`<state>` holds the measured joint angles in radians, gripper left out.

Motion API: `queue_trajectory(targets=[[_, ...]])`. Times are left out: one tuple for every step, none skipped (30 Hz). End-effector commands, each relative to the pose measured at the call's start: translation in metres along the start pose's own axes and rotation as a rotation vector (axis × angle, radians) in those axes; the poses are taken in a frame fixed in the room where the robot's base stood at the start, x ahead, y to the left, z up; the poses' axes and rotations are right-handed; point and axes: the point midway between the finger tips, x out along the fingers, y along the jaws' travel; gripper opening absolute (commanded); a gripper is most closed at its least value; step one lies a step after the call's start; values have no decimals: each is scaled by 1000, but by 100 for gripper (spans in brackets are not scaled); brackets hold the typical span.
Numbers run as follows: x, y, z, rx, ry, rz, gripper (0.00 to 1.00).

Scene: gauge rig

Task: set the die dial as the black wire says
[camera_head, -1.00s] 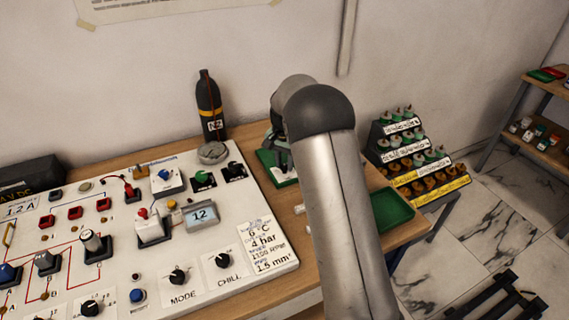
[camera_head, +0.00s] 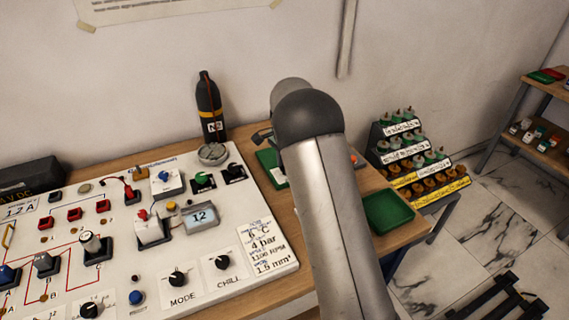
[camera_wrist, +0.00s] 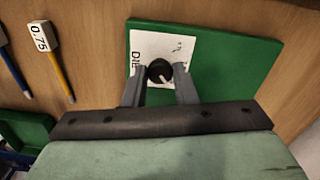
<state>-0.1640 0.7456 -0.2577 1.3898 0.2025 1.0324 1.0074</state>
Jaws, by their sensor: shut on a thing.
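The die dial (camera_wrist: 159,71) is a round black knob with a pale pointer mark. It sits on a white plate (camera_wrist: 150,44) lettered "DIE", on a green base (camera_wrist: 235,62). In the wrist view my gripper (camera_wrist: 160,77) has its two grey fingers on either side of the knob, shut on it. The pointer slants toward the lower right of that view; the plate's small marks are too blurred to read. In the head view my arm hides the dial, and part of the green base (camera_head: 268,160) shows. I cannot make out a black wire.
A card (camera_head: 264,245) on the white panel (camera_head: 210,262) reads "1.5 mm²" among other lines. A green tray (camera_head: 387,213) stands right of my arm. A black bottle (camera_head: 210,105) stands behind the panel.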

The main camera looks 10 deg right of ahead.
Motion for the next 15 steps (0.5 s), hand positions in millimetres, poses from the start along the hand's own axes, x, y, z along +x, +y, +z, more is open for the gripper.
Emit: queue_trajectory(targets=[[-2, -1, 0, 2, 1, -4, 2], [-2, -1, 0, 2, 1, -4, 2], [-2, -1, 0, 2, 1, -4, 2], [-2, -1, 0, 2, 1, -4, 2], [-2, -1, 0, 2, 1, -5, 2], [-2, -1, 0, 1, 1, -5, 2], [-2, -1, 0, 1, 1, -5, 2], [-2, -1, 0, 1, 1, -5, 2], [-2, -1, 0, 1, 1, -5, 2], [-2, -1, 0, 1, 1, -5, 33], [-2, -1, 0, 1, 1, -5, 42], [-2, -1, 0, 1, 1, -4, 47], [-2, -1, 0, 1, 1, -4, 47], [-2, -1, 0, 1, 1, -3, 47], [-1, -1, 0, 0, 1, -3, 47]])
